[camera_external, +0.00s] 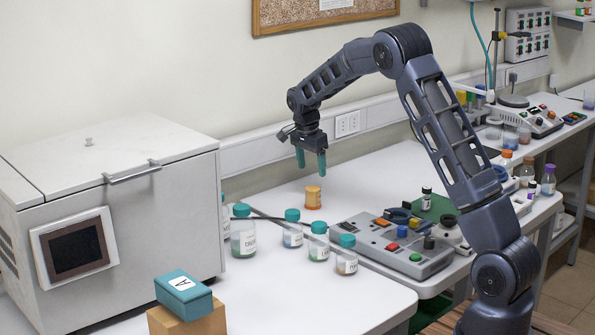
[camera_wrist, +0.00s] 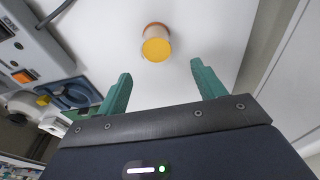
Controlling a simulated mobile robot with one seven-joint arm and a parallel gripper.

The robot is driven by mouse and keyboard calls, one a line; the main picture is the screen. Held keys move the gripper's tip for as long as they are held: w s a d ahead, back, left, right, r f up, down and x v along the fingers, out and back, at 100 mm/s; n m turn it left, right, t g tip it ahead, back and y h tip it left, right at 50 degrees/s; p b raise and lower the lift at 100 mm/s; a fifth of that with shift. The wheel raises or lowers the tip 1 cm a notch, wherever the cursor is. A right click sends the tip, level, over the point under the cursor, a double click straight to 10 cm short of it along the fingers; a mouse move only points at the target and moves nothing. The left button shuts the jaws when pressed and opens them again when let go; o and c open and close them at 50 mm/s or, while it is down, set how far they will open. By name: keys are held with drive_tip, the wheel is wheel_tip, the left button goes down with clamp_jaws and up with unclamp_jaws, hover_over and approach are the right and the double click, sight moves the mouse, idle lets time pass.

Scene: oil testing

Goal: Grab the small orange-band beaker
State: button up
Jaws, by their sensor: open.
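The small orange-band beaker (camera_external: 313,197) stands upright on the white bench, with an orange-yellow body or contents. In the wrist view the beaker (camera_wrist: 156,43) shows from above, with its yellow-orange inside facing me and a darker orange band on its side. My gripper (camera_external: 311,158) points down with green fingers apart, above the beaker and not touching it. In the wrist view the gripper (camera_wrist: 160,78) is open and empty, and the beaker lies ahead of the gap between the fingertips.
Several teal-capped bottles (camera_external: 292,230) stand in front of the beaker. A grey instrument panel (camera_external: 393,245) with coloured buttons is to the right. A large white box machine (camera_external: 130,200) is at the left, with a teal block (camera_external: 183,290) before it.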

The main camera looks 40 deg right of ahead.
sight(314, 192)
drive_tip(key=f, duration=0.4)
drive_tip(key=shift+d+f, duration=0.15)
drive_tip(key=shift+d, duration=0.1)
drive_tip(key=shift+s+d+f, duration=0.1)
drive_tip(key=shift+f, duration=1.25)
drive_tip(key=shift+s+f, duration=0.1)
drive_tip(key=shift+f, duration=1.25)
drive_tip(key=c, duration=1.1)
drive_tip(key=shift+c, duration=0.2)
drive_tip(key=shift+r, duration=0.15)
